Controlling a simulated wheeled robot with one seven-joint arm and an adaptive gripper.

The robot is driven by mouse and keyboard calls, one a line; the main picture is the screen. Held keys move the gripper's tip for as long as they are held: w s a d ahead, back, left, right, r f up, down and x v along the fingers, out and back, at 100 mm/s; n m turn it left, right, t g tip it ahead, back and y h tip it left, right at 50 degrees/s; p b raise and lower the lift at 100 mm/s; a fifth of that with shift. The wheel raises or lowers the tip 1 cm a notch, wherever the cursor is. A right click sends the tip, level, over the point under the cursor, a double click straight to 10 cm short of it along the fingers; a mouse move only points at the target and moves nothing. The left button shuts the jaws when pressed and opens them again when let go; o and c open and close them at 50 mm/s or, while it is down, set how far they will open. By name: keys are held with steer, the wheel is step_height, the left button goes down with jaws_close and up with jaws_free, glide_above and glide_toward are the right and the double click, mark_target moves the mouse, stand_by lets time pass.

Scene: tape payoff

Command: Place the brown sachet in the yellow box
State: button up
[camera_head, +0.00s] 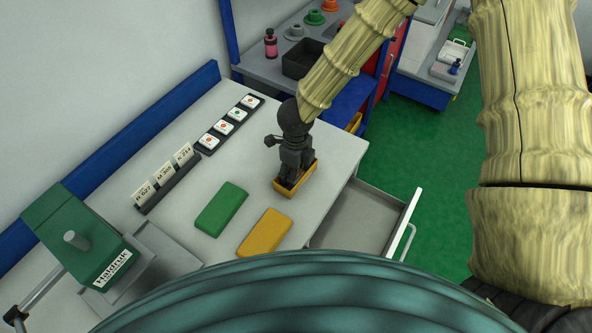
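My gripper (288,178) is dark and points down over a small orange-yellow box (296,191) at the right part of the table. Its fingertips are at or inside the box opening, and it hides much of the inside. I cannot tell whether the fingers are open or shut. I cannot make out the brown sachet; it may be hidden by the gripper or the box walls. A flat yellow block or closed box (265,233) lies nearer the front, beside a similar green one (221,209).
An open drawer (362,222) juts out at the table's right. A green dispenser (80,236) stands at the left. Label cards (163,172) and a dark button strip (229,123) line the back. A shelf behind holds a dark bin (302,59) and a pink bottle (270,44).

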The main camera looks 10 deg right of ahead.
steer(key=shift+o, duration=0.8)
steer(key=shift+r, duration=0.15)
step_height(320, 180, up, 12)
steer(key=b, duration=0.2)
